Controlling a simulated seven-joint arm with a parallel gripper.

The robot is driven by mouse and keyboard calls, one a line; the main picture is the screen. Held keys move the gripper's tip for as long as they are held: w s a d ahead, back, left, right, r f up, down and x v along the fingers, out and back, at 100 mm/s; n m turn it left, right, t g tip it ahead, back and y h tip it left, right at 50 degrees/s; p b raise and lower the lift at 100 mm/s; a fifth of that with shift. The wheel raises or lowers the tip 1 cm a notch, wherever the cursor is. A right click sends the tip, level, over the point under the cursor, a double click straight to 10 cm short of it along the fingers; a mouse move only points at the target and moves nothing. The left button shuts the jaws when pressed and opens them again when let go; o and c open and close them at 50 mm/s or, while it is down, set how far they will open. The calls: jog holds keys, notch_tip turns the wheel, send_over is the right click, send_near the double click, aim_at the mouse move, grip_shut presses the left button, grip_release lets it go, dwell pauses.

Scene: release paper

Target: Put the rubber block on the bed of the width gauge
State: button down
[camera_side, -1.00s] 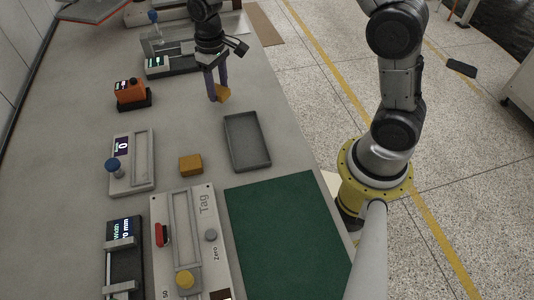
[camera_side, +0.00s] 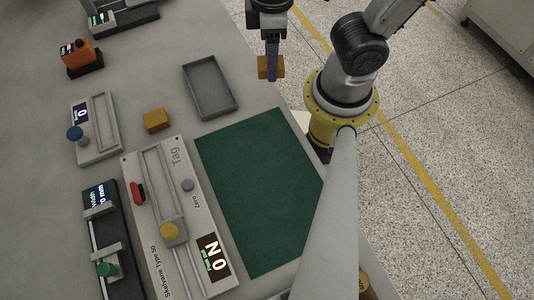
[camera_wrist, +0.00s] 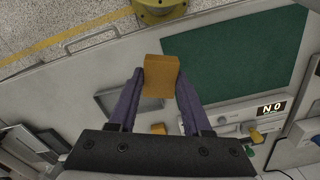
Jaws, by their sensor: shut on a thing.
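My gripper (camera_side: 271,74) is shut on an orange-tan block, taken as the rubber block (camera_side: 262,67), and holds it up near the table's right edge, right of the grey tray. In the wrist view the block (camera_wrist: 160,77) sits between the two purple fingers, sticking out past their tips. The width gauge (camera_side: 112,214) is the black device at lower left in the side view, with a lit "Width 0 mm" display, grey jaws and a green knob. Its bed, along the rail between the jaws, is empty. My gripper is well apart from it.
A similar tan block (camera_side: 156,120) lies on the table. Near it are an empty grey tray (camera_side: 213,116), a green mat (camera_side: 262,190), a pale gauge with a yellow knob (camera_side: 196,215), a blue-knobbed gauge (camera_side: 100,140) and an orange device (camera_side: 80,58).

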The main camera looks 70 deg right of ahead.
jog(key=s+n, duration=0.3)
jog(key=s, duration=0.4)
jog(key=n, duration=0.1)
send_over(249, 146)
jog(key=d, duration=0.1)
jog(key=f, duration=0.7)
jog(key=shift+s+f, duration=0.1)
jog(key=shift+s, duration=0.3)
jog(key=shift+w+a+f, duration=0.35)
jog(key=shift+a+f, duration=0.1)
jog(key=shift+f, duration=1.8)
